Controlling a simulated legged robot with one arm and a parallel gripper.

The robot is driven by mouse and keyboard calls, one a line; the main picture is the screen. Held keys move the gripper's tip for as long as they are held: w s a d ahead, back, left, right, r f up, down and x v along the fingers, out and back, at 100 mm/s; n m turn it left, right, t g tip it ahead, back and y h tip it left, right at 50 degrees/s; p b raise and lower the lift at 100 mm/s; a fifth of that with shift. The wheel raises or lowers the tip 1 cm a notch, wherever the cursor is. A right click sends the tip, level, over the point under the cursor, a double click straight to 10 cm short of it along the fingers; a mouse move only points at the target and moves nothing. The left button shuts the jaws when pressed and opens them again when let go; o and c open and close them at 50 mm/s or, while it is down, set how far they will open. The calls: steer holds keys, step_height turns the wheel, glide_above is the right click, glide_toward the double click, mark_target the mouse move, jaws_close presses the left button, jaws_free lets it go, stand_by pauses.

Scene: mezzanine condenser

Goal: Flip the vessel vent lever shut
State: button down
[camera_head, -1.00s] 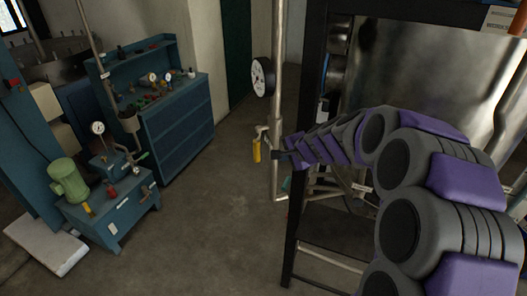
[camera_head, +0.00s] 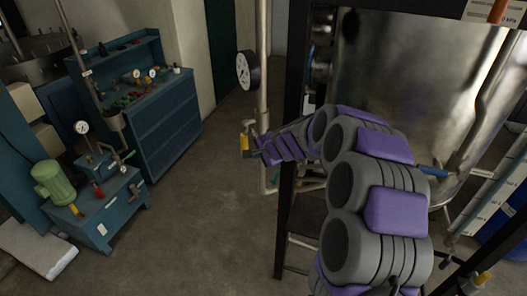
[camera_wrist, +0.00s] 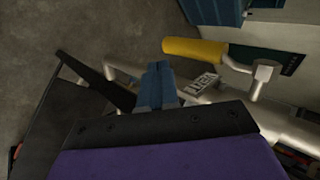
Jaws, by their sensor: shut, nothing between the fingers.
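The vent lever has a yellow grip. In the head view the lever (camera_head: 245,142) hangs roughly upright just left of the vertical pipe, below the gauge. In the wrist view the lever (camera_wrist: 195,48) runs left from its pale valve stem, beside a pipe with a printed tag (camera_wrist: 203,84). My gripper (camera_wrist: 156,68) is shut and empty, its blue-grey fingers close together. In the wrist view the tips lie just below and left of the yellow grip, with a small gap in the picture. In the head view my gripper (camera_head: 256,154) is small and partly hidden beside the lever. Contact cannot be told.
A pressure gauge (camera_head: 248,70) sits on the vertical pipe (camera_head: 263,110) above the lever. A black frame post (camera_head: 289,190) and the shiny vessel (camera_head: 400,65) stand to the right. A blue workbench (camera_head: 160,120) and pump cart (camera_head: 105,215) stand left, with clear floor between.

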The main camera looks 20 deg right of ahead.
mark_target(246, 140)
steer(key=w, duration=0.2)
steer(key=w+a, duration=0.1)
steer(key=shift+w+a+p, duration=0.2)
steer(key=shift+w+p, duration=0.2)
steer(key=shift+f+b, duration=0.15)
steer(key=shift+b, duration=0.65)
